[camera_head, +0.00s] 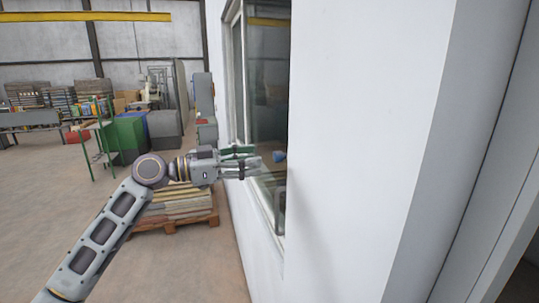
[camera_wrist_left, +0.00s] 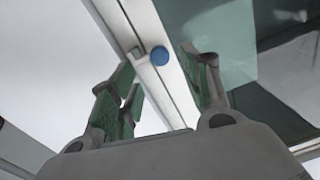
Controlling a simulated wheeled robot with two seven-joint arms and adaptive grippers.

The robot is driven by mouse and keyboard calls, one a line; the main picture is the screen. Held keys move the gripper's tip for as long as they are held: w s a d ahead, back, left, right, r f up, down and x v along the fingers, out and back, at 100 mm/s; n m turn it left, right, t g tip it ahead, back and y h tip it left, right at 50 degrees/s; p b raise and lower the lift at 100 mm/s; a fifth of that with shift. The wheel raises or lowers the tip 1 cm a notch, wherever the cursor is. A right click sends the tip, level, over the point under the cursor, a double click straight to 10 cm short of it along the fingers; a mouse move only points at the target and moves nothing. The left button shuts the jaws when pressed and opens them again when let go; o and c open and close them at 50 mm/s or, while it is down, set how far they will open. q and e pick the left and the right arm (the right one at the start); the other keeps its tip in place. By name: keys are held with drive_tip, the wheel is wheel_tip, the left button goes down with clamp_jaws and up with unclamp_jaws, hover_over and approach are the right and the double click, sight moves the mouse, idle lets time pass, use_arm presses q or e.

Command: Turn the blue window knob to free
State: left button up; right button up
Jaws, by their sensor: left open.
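The blue window knob (camera_head: 279,156) sits at the window, just beyond the fingertips of my left gripper (camera_head: 256,158) in the head view. In the left wrist view the blue knob (camera_wrist_left: 159,56) shows as a round blue end on the pale window frame (camera_wrist_left: 180,95). It lies between the open green-padded fingers of my left gripper (camera_wrist_left: 163,72), with a visible space to the right finger. I cannot tell whether the left fingers touch it. The window (camera_head: 266,80) is set in the white wall. My right gripper is in neither view.
The white wall (camera_head: 350,150) fills the right side close to my left arm. A pallet with stacked sacks or boards (camera_head: 180,204) stands on the floor below the gripper. Green and grey bins (camera_head: 125,135) stand farther back.

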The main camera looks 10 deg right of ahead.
use_arm(q)
drive_tip(key=shift+p+x, duration=0.75)
drive_tip(key=shift+x, duration=2.25)
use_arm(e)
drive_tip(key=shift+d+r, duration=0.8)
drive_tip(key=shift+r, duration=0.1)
use_arm(q)
drive_tip(key=c, duration=1)
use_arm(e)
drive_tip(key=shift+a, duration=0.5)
